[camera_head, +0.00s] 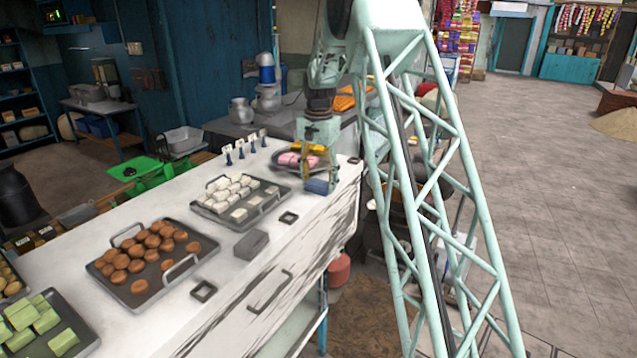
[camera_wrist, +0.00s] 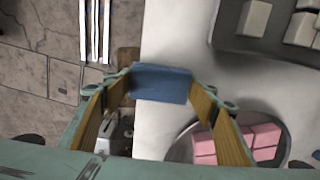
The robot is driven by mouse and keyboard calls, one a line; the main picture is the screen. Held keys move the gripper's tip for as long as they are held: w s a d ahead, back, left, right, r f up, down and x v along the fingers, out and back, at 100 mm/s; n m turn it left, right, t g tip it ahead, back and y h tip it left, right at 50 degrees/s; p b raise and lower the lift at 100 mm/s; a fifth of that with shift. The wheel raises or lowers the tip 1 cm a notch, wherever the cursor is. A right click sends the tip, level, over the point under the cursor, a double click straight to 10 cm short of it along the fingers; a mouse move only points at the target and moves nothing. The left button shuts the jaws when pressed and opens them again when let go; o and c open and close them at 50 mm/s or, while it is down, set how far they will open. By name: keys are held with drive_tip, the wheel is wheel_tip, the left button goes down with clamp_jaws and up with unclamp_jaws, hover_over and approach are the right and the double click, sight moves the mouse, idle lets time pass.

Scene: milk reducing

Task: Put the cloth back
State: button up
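The cloth (camera_wrist: 161,83) is a small, folded-looking blue block. In the wrist view it spans the gap between the two fingertips of my gripper (camera_wrist: 163,88), touching both. In the head view the blue cloth (camera_head: 317,187) shows at the lower end of my gripper (camera_head: 321,176), by the far right end of the white counter (camera_head: 330,205). In the wrist view it overlaps the counter's edge. My gripper points down and its fingers are closed on the cloth's sides. I cannot tell how high it is above the counter.
A round plate of pink blocks (camera_wrist: 262,138) stands close beside the gripper. Trays of white pieces (camera_head: 240,197), brown balls (camera_head: 145,255) and green blocks (camera_head: 40,325) line the counter. A grey block (camera_head: 251,245) lies near the front edge. Small upright signs (camera_head: 240,150) stand behind.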

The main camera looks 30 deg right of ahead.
sight(318, 183)
drive_tip(key=o, duration=0.5)
drive_tip(key=shift+c, duration=0.2)
drive_tip(key=shift+r, duration=0.15)
wheel_tip(318, 183, up, 12)
idle(0.5)
idle(0.7)
